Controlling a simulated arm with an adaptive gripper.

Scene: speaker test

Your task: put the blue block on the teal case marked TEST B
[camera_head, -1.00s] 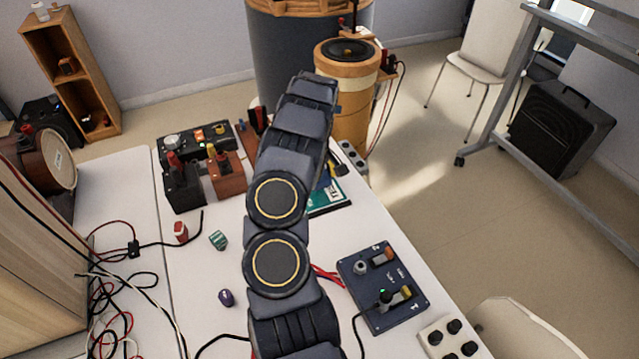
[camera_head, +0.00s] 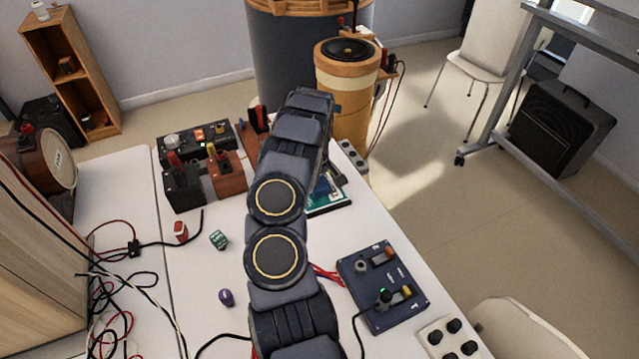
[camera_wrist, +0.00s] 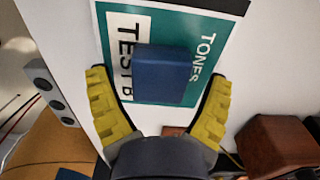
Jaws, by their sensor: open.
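The teal case marked TEST B (camera_wrist: 190,22) lies on the white table; its label also reads TONES. In the head view a part of the case (camera_head: 330,203) shows beside my arm. The blue block (camera_wrist: 165,75) appears to lie flat on the case, covering part of its label. It is partly visible in the head view (camera_head: 321,186). My gripper (camera_wrist: 158,76) is open, with its yellow fingers on either side of the block and gaps between them and it. In the head view my arm hides most of the gripper.
A dark blue control box (camera_head: 382,286) stands to the right of my arm. Black and brown terminal blocks (camera_head: 205,180) stand to the left. A red block (camera_head: 180,231), a green block (camera_head: 218,240) and a purple knob (camera_head: 226,297) lie on the table. A grey socket strip (camera_wrist: 50,92) is near the case.

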